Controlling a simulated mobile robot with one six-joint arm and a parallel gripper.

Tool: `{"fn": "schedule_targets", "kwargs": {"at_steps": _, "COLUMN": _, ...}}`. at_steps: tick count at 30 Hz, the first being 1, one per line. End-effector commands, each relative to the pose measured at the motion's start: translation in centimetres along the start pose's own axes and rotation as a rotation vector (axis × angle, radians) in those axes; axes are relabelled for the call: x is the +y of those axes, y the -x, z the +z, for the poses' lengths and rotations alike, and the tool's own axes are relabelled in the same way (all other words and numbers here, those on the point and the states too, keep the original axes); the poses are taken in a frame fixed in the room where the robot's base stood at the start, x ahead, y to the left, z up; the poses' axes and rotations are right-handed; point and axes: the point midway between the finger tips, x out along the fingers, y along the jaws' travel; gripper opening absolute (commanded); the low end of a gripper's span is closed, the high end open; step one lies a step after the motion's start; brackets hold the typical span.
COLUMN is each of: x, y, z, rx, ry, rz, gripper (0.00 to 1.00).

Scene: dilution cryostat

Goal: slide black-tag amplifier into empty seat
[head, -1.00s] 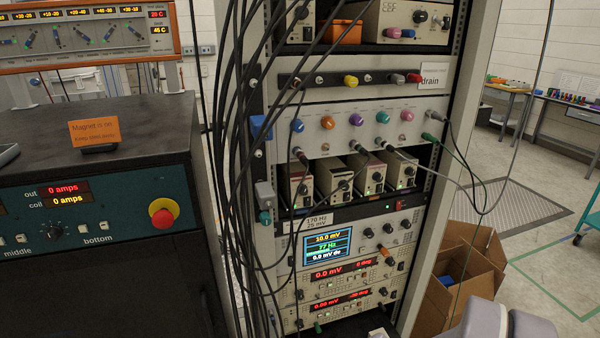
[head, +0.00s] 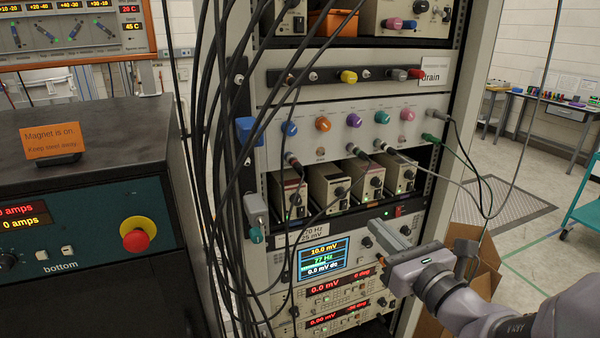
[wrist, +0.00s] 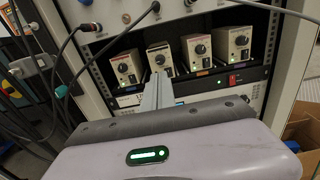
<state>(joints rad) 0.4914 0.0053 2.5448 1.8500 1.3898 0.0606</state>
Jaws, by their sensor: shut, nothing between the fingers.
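Several beige amplifiers with dark front knobs sit side by side in an open bay of the rack; one is the leftmost amplifier (head: 287,196), also in the wrist view (wrist: 124,68), and one is the rightmost (head: 400,173), also in the wrist view (wrist: 231,45). A similar beige unit (head: 287,20) stands on the top shelf at the left. I cannot tell which one bears a black tag, and I cannot make out an empty seat. My gripper (head: 377,228) is shut and empty, in front of and below the row. Its fingers show in the wrist view (wrist: 157,92).
Black cables (head: 215,130) hang down the rack's left side, and leads cross the amplifier fronts. A panel with coloured knobs (head: 353,121) is above the bay; a lit display (head: 322,258) is below. A cardboard box (head: 485,275) stands on the floor at right.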

Motion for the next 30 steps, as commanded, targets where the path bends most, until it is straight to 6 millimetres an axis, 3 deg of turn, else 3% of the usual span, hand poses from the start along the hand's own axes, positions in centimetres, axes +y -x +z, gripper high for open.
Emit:
{"fn": "schedule_targets", "kwargs": {"at_steps": 2, "x": 0.0, "y": -0.9, "z": 1.1, "rx": 0.003, "ry": -0.007, "rz": 0.003, "gripper": 0.0}}
{"fn": "schedule_targets", "kwargs": {"at_steps": 8, "x": 0.2, "y": -4.2, "z": 0.0, "rx": 0.001, "ry": 0.004, "rz": 0.003, "gripper": 0.0}}
{"fn": "schedule_targets", "kwargs": {"at_steps": 12, "x": 0.2, "y": -7.2, "z": -0.1, "rx": 0.001, "ry": 0.005, "rz": 0.003, "gripper": 0.0}}
{"fn": "schedule_targets", "kwargs": {"at_steps": 18, "x": 0.1, "y": -10.1, "z": 0.0, "rx": 0.0, "ry": 0.005, "rz": 0.001, "gripper": 0.0}}
{"fn": "schedule_targets", "kwargs": {"at_steps": 30, "x": 0.1, "y": -11.0, "z": 0.1, "rx": 0.001, "ry": 0.005, "rz": 0.0, "gripper": 0.0}}
